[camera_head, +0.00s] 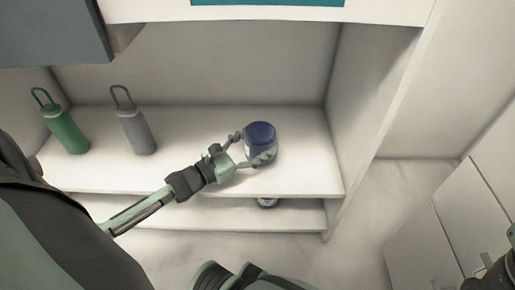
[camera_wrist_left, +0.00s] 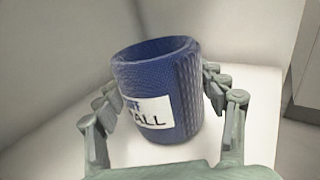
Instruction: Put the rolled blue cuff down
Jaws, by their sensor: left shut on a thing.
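The rolled blue cuff (camera_head: 260,137) is at the right part of the upper white shelf (camera_head: 185,180) in the head view. It stands upright, with a white label on its side. In the left wrist view the cuff (camera_wrist_left: 185,95) sits between the two fingers, its label partly readable as "ALL". My left gripper (camera_head: 251,148) is shut on the cuff, with a finger on each side of it. The cuff appears to be at or very close to the shelf surface; I cannot tell whether it touches. My right gripper is not clearly in view.
A green bottle (camera_head: 66,130) and a grey bottle (camera_head: 136,130) stand on the left of the same shelf. A side wall (camera_head: 365,75) bounds the shelf at the right. A small item (camera_head: 267,202) sits on the lower shelf (camera_head: 220,216). White cabinets (camera_head: 425,245) stand at the right.

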